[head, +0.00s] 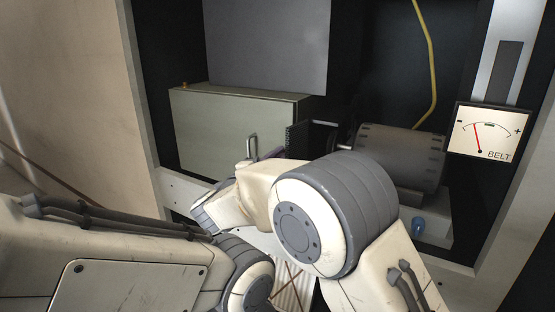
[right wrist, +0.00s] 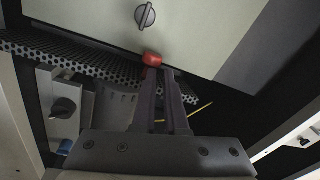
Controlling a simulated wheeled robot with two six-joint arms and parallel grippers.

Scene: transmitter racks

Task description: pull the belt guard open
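The belt guard appears to be the black perforated metal piece (right wrist: 100,66) in the right wrist view. Its perforated edge (head: 297,138) also shows in the head view, beside the grey-green box. A red grip (right wrist: 152,59) sits at the guard's edge. My right gripper (right wrist: 160,72) points at it with two dark purplish fingers, a narrow gap between them. The red grip lies at the left fingertip; I cannot tell whether they touch. In the head view my right gripper (head: 274,153) is mostly hidden behind my own wrist. My left gripper is out of view.
The grey-green box (head: 215,130) has a metal handle or knob (head: 252,147) on its front. A dark ribbed cylinder (head: 400,155) stands to the right, with a yellow cable (head: 432,60) above. A BELT gauge (head: 489,132) hangs on the right frame post.

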